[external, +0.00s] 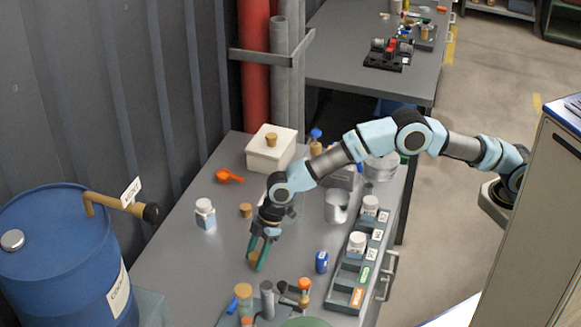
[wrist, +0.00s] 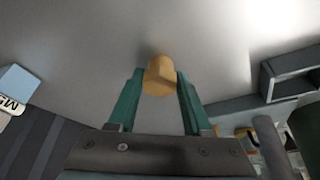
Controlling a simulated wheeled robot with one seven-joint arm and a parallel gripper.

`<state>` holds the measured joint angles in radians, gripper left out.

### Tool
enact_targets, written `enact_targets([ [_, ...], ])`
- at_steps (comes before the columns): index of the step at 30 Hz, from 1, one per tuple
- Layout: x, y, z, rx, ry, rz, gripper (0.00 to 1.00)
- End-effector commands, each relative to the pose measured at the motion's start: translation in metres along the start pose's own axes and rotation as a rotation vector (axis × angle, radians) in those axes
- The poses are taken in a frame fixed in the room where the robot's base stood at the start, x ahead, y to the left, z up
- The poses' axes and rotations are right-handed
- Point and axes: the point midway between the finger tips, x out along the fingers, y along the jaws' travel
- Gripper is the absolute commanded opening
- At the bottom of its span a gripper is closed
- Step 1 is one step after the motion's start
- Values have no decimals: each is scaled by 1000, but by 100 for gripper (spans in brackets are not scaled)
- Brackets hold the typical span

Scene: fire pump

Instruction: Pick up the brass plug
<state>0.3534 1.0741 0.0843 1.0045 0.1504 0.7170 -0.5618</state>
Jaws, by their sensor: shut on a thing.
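The brass plug (wrist: 160,75), a small yellow-tan piece, sits between the two green fingertips of my gripper (wrist: 159,80) in the wrist view. Both fingers touch its sides, so the gripper is shut on it. In the external view my gripper (external: 257,262) points down at the grey bench top, with the plug (external: 253,257) partly hidden by the fingers. It is at or very near the surface; I cannot tell whether it is clear of it.
A white-capped bottle (external: 205,214) stands left of my gripper. A blue cylinder (external: 321,262) and a grey compartment tray (external: 345,284) are to the right. Several upright fittings (external: 267,299) crowd the front. A blue drum (external: 62,262) with a tan pipe is at far left.

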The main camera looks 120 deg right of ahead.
Motion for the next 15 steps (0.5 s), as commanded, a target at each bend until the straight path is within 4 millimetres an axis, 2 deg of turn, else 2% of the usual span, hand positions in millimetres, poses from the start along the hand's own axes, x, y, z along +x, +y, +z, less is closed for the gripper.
enact_targets([
  [3, 0, 0, 0, 0, 0, 0, 0],
  [11, -1, 0, -1, 0, 1, 0, 0],
  [15, -10, 0, -5, -1, 3, 1, 0],
])
